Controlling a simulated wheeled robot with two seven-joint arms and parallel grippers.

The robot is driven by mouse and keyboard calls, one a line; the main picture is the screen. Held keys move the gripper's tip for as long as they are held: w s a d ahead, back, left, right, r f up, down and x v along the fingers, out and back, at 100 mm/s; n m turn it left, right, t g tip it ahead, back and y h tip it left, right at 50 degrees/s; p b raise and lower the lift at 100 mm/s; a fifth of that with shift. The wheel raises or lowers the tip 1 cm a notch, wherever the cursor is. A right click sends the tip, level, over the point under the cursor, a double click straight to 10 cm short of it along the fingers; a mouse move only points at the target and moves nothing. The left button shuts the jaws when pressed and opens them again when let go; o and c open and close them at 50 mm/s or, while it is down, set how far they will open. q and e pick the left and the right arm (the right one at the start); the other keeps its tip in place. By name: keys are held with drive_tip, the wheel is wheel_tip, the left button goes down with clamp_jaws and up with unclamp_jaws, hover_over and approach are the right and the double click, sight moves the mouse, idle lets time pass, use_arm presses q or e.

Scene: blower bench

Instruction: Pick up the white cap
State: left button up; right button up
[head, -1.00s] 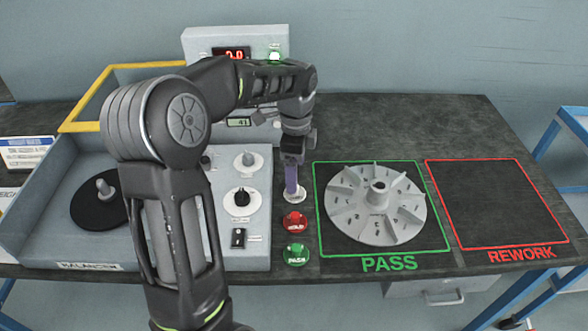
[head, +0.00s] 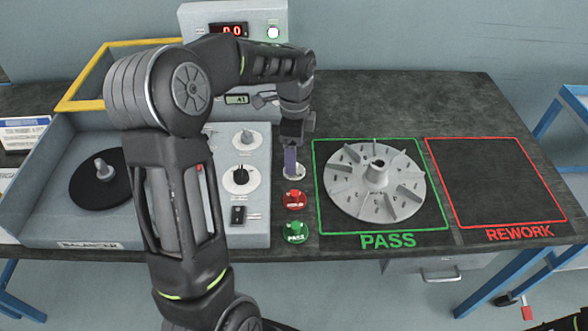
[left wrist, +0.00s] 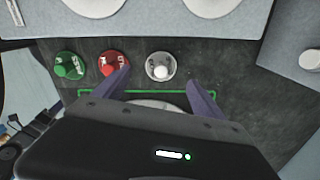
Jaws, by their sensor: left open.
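The white cap (head: 293,173) is a small round knob on a pale disc, on the dark bench behind the red button. It also shows in the left wrist view (left wrist: 161,68), beside the red button. My left gripper (head: 290,160) points down over it with purple fingers. In the left wrist view the fingers (left wrist: 158,80) are apart, one to each side of the cap, and nothing is held. I cannot tell how far above the cap the fingertips are. My right gripper is not in view.
Red (head: 294,199) and green (head: 295,232) buttons stand in front of the cap. The grey balancer (head: 262,215) is close on the left. A finned grey impeller (head: 347,190) lies in the green PASS square. The red REWORK square (head: 500,185) is empty.

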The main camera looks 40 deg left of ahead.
use_arm(q)
drive_tip(key=shift+a+f+p, duration=0.1)
drive_tip(key=shift+f+p, duration=0.3)
drive_tip(key=shift+f, duration=2.25)
drive_tip(key=c, duration=1.4)
drive_tip(key=shift+r, duration=0.15)
drive_tip(key=shift+c, duration=0.2)
wheel_tip(320, 180, up, 10)
drive_tip(key=shift+f+b, duration=0.1)
drive_tip(key=shift+b, duration=0.2)
